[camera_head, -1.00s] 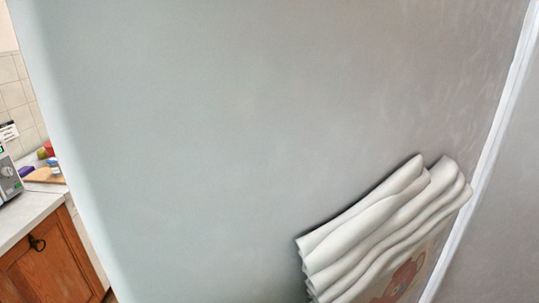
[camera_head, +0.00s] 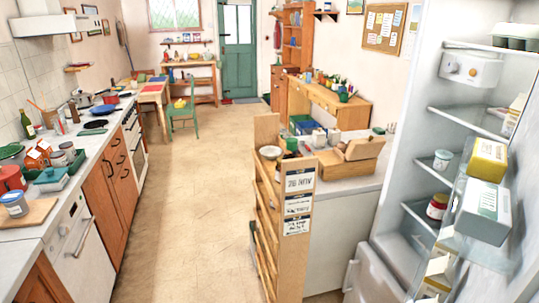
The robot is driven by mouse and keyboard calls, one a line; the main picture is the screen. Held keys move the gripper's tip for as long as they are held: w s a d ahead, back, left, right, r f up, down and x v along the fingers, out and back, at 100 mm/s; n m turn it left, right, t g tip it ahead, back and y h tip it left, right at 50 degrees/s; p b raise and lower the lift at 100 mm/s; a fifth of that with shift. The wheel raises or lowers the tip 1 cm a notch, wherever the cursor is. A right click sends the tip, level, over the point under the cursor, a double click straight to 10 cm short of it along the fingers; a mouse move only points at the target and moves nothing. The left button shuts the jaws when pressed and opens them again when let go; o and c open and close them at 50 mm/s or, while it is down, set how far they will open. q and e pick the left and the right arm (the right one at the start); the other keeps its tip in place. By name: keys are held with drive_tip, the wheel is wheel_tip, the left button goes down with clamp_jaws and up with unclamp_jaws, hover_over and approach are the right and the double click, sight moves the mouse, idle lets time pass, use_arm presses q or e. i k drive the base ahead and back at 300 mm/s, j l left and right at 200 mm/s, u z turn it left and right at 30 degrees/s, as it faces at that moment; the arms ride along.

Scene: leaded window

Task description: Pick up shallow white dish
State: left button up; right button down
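A small white dish-like bowl (camera_head: 270,152) sits near the top of the wooden rack (camera_head: 262,205) at the middle of the view. It is too small to tell whether it is the shallow white dish. No other clear white dish stands out. Neither of my grippers is in view.
An open fridge (camera_head: 400,130) with boxes and jars fills the right side. A cluttered counter (camera_head: 20,235) runs along the left. A wooden box (camera_head: 345,160) stands on the counter behind the rack. The tan floor (camera_head: 190,180) between is clear, leading to a green door (camera_head: 237,55).

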sight(271, 153)
drive_tip(key=i+j+z, duration=0.2)
drive_tip(key=i+j, duration=0.3)
drive_tip(key=i+j+z, duration=0.2)
drive_tip(key=i+j, duration=0.2)
drive_tip(key=j, duration=0.2)
